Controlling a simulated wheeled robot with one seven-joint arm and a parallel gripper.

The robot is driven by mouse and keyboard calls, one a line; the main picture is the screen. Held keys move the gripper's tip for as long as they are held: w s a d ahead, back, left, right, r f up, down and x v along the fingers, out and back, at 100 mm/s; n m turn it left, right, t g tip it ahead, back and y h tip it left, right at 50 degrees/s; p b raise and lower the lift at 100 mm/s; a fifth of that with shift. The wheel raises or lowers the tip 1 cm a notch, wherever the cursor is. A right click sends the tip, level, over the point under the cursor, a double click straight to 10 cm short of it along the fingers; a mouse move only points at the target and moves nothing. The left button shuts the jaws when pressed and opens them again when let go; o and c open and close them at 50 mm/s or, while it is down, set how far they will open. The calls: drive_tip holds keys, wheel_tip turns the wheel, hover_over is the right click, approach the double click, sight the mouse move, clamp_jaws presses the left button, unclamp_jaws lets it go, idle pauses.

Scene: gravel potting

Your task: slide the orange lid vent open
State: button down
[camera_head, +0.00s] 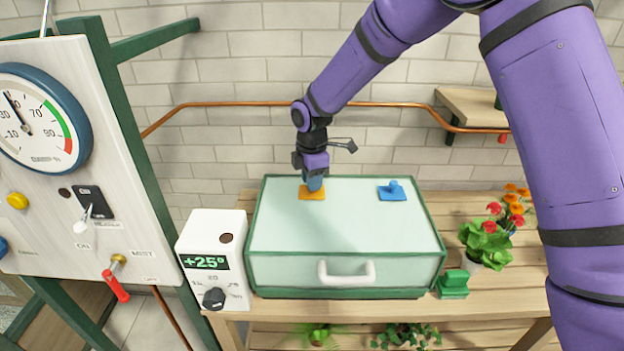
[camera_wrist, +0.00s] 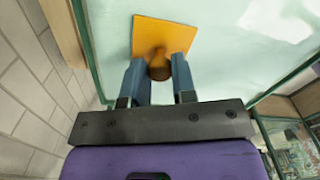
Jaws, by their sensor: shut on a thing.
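The orange lid vent (camera_head: 312,193) is a flat square plate near the back left of the glass lid of a green-framed box (camera_head: 345,215). In the wrist view the orange vent (camera_wrist: 163,35) has a round knob (camera_wrist: 159,68) standing up from it. My gripper (camera_head: 314,183) comes down from above onto the vent. In the wrist view both blue fingers of my gripper (camera_wrist: 158,72) are shut on the knob, one on each side. Whether the lid is open beneath the plate is hidden.
A blue vent (camera_head: 392,193) with its own knob sits to the right on the same lid. A white thermostat box (camera_head: 214,262) stands left of the green-framed box. Potted flowers (camera_head: 484,243) and a small green object (camera_head: 453,284) are at the right. A brick wall (camera_head: 240,75) is behind.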

drive_tip(key=a, duration=0.5)
drive_tip(key=shift+w+a+r, duration=0.1)
drive_tip(key=shift+a, duration=0.3)
drive_tip(key=c, duration=0.9)
unclamp_jaws()
drive_tip(key=shift+a, duration=0.15)
wheel_tip(320, 180, up, 11)
drive_tip(key=shift+f, duration=0.15)
